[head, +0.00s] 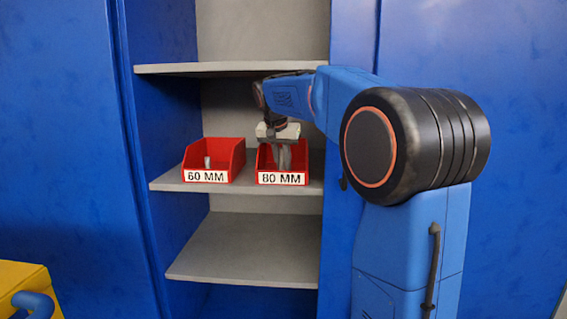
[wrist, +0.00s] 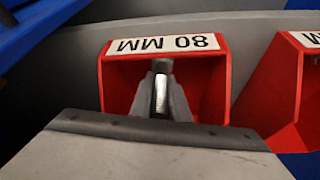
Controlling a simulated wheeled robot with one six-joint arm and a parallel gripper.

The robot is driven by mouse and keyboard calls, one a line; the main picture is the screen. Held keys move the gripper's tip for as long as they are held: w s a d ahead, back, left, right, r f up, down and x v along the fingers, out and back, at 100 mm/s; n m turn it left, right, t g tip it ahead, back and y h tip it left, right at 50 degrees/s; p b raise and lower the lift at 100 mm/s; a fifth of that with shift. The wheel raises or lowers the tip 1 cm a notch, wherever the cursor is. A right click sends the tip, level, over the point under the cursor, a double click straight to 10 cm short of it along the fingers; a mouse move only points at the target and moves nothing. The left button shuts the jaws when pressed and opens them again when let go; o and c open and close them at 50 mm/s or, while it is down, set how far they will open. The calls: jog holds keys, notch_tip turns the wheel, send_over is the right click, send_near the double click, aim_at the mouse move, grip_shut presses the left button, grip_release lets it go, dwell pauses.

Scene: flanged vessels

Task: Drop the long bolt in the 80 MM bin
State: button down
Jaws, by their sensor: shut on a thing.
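The red 80 MM bin (head: 281,179) stands on the middle shelf of the cabinet, right of the 60 MM bin. It also shows in the wrist view (wrist: 117,85), with its label upside down. My gripper (head: 284,160) points down at the 80 MM bin, its fingers within the bin's outline. In the wrist view my gripper (wrist: 160,100) is shut on a shiny metal bolt (wrist: 161,93), held between the fingers over the bin. Most of the bolt is hidden by the fingers, so its full length cannot be told.
The red 60 MM bin (head: 214,164) stands to the left with a small metal piece (head: 207,162) in it. The lower shelf (head: 240,250) is empty. A yellow object (head: 25,280) is at the lower left.

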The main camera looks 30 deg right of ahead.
jog(key=shift+f, duration=0.25)
jog(key=c, duration=1.7)
grip_release()
jog(key=shift+r, duration=0.55)
jog(key=v, duration=1.2)
jog(key=shift+r, duration=0.1)
jog(key=s+a+f+n+y, duration=0.1)
jog(key=s+a+f+n, duration=0.2)
jog(key=s+f, duration=0.8)
jog(key=s+a+f+n+t+y, duration=0.1)
jog(key=s+a+f+n, duration=0.2)
jog(key=s+a+f, duration=0.3)
jog(key=s+a+f+n+y, duration=0.1)
jog(key=s+a+f+n, duration=0.2)
jog(key=s+f, duration=1.4)
jog(key=shift+s+a+n+y, duration=0.3)
jog(key=shift+s+a+y, duration=0.1)
jog(key=shift+s+a, duration=0.3)
